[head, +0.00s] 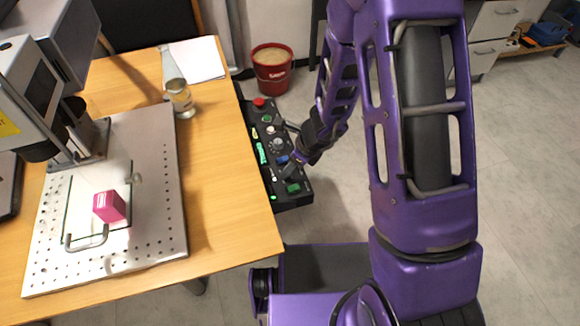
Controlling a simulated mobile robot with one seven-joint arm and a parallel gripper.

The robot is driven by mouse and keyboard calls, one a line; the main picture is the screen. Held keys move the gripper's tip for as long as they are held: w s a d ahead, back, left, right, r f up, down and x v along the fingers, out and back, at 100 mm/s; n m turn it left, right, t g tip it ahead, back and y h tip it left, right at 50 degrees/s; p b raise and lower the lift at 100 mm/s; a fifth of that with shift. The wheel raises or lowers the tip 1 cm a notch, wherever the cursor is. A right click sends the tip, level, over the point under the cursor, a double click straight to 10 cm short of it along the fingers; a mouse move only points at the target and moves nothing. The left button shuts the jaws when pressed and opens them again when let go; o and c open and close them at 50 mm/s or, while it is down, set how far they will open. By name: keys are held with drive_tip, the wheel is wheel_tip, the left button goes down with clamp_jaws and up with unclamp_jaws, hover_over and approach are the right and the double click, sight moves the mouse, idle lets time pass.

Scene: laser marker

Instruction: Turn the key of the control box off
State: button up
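The black control box (279,190) hangs along the right edge of the wooden table. Its face has a red button (259,102) at the far end, pale round knobs, a long green strip (262,153), a blue button (282,159) and a green button (293,188) at the near end. My gripper (286,149) is over the right side of the box, close to the knobs and the blue button. The fingers are small and dark here, so their opening and any contact are unclear. I cannot make out the key for certain; my gripper may cover it.
A laser marker (35,85) stands on the table (225,175) beside a perforated metal plate (160,215) with a pink box (109,206). A glass jar (180,98) and paper (196,58) lie behind. A red bucket (271,72) stands on the floor.

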clamp_jaws()
drive_tip(key=shift+r+n+p, duration=0.1)
drive_tip(key=shift+n+p, duration=0.2)
drive_tip(key=shift+p, duration=0.05)
drive_tip(key=n+p, duration=0.1)
drive_tip(key=n, duration=0.1)
drive_tip(key=n+g+p, duration=0.1)
drive_tip(key=shift+w+r+n+g+y+p, duration=0.1)
drive_tip(key=shift+w+n+g+y+p, duration=0.05)
drive_tip(key=shift+n+g+y+p, duration=0.2)
drive_tip(key=n+g+p, duration=0.1)
drive_tip(key=n, duration=0.3)
drive_tip(key=shift+w+n+g+p, duration=0.15)
drive_tip(key=shift+n+g+p, duration=0.2)
drive_tip(key=shift+p, duration=0.05)
drive_tip(key=n, duration=0.2)
drive_tip(key=n+g+h, duration=0.1)
drive_tip(key=n, duration=0.1)
drive_tip(key=shift+w+f+g, duration=0.1)
drive_tip(key=shift+f+g, duration=0.1)
drive_tip(key=shift+g, duration=0.1)
drive_tip(key=n+g+h, duration=0.1)
drive_tip(key=n, duration=0.3)
drive_tip(key=shift+a+n, duration=0.1)
drive_tip(key=shift+n, duration=0.5)
